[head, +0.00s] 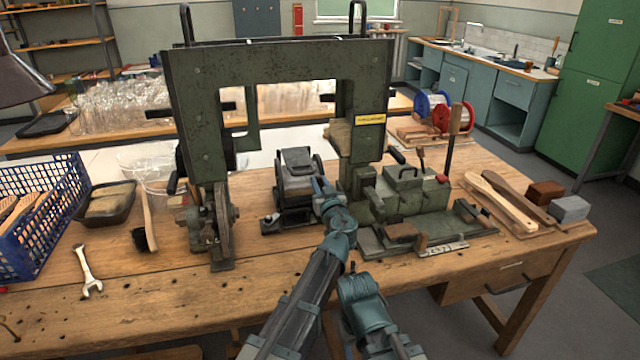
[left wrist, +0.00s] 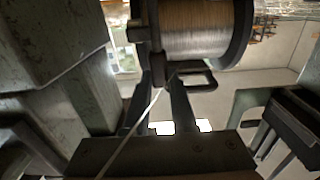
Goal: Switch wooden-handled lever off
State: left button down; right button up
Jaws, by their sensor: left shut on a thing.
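The wooden-handled lever (head: 455,119) stands nearly upright on a dark shaft at the right of the green machine (head: 370,95). My left gripper (head: 322,188) is well to the left of the lever and apart from it, beside the dark spool stand (head: 297,175). In the left wrist view my left gripper (left wrist: 162,78) is closed just below a wire spool (left wrist: 195,30). A thin wire (left wrist: 135,128) runs down between its fingers, and they appear shut on it. The exact contact is small and dark. My right gripper is not in view.
Wooden brush blanks (head: 505,200) lie at the right. A blue crate (head: 40,225), a brush (head: 148,220) and a wrench (head: 88,270) are at the left.

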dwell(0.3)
pick_arm(q)
jog(key=shift+s+d+f+t+b, duration=0.1)
jog(key=shift+s+f+t+b, duration=0.25)
jog(key=shift+b, duration=0.8)
jog(key=shift+s+d+r+t+b, duration=0.1)
jog(key=shift+s+r+t+b, duration=0.15)
jog(key=shift+s+b, duration=0.1)
jog(key=c, duration=0.7)
grip_release()
